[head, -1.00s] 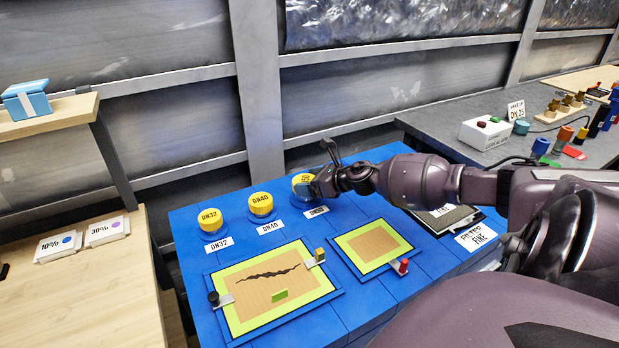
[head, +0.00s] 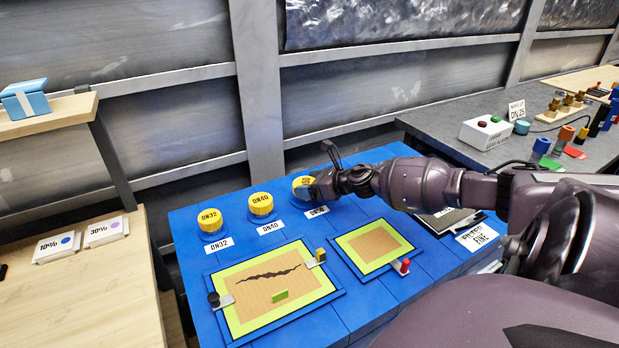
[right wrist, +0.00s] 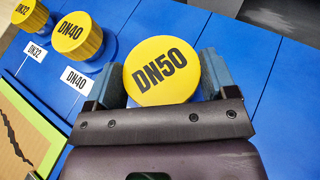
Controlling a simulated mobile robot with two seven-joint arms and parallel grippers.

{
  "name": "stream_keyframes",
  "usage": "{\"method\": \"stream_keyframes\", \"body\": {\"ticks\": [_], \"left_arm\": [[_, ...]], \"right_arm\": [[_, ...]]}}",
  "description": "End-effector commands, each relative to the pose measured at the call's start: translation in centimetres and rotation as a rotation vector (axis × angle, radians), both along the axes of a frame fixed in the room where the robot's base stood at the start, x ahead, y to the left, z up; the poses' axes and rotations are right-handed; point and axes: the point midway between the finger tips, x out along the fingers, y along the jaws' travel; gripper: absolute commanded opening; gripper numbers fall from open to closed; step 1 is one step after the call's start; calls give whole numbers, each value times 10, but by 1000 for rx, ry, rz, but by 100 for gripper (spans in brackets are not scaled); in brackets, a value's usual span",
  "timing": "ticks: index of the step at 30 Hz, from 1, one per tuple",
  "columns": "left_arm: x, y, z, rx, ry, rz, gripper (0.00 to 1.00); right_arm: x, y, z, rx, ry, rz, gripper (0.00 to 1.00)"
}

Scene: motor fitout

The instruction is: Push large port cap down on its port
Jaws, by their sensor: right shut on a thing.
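The large port cap, a yellow disc marked DN50 (head: 302,184), stands at the back of the blue bench, behind its white label. In the right wrist view the same DN50 cap (right wrist: 163,70) fills the space between the two finger pads. My right gripper (head: 316,187) is shut on this cap, with one finger on each side. The port under the cap is hidden, so I cannot tell how far down the cap sits. My left gripper is not in view.
The DN40 cap (head: 261,204) and DN32 cap (head: 210,220) stand in a row to the left. Two green-edged panels (head: 236,312) (head: 375,265) lie in front. A grey counter (head: 440,123) with a white button box (head: 485,132) is at the right.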

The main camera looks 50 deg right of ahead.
Motion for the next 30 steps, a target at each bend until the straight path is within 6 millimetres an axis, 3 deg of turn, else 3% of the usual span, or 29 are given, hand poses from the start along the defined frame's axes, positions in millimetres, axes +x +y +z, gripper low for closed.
{"method": "stream_keyframes", "body": {"ticks": [14, 30], "left_arm": [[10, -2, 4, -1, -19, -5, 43], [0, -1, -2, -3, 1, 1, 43]], "right_arm": [[0, 0, 0, 0, 0, 0, 56], [0, 0, -4, 0, 1, 0, 56]]}}
